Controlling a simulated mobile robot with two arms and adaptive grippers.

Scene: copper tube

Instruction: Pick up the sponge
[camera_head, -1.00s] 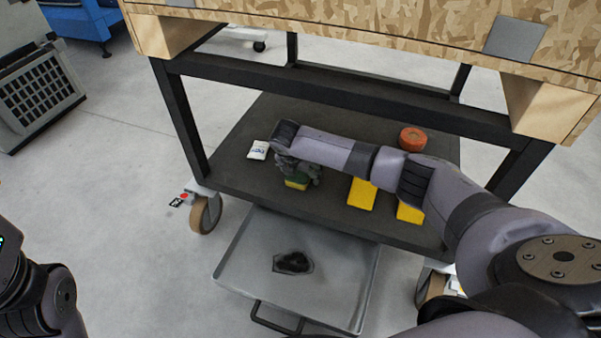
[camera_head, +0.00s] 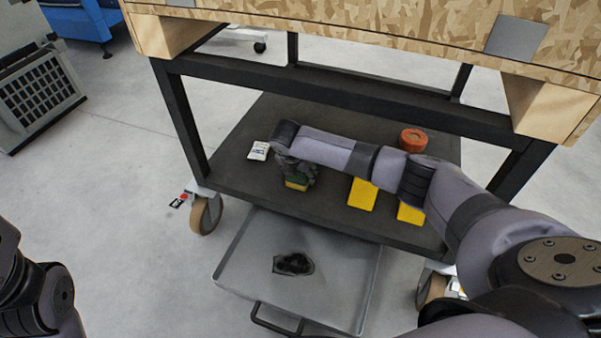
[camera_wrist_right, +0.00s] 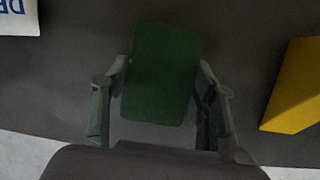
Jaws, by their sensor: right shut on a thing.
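The sponge (camera_head: 297,184) is yellow below with a green top, and sits at the front left of the dark lower shelf. In the right wrist view its green face (camera_wrist_right: 160,70) lies between the two fingers. My right gripper (camera_head: 295,180) is over the sponge and shut on it; the same gripper shows in the right wrist view (camera_wrist_right: 160,90) with a finger on each side. I cannot tell whether the sponge is clear of the shelf. My left arm shows at the lower left edge, but its gripper is out of view.
A white packet (camera_head: 259,151) lies left of the gripper. Two yellow blocks (camera_head: 362,194) (camera_head: 410,213) lie to the right, with an orange roll (camera_head: 413,140) behind. A grey tray (camera_head: 240,262) with a dark item (camera_head: 293,263) is below the shelf's front edge. The wooden tabletop (camera_head: 400,35) overhangs the shelf.

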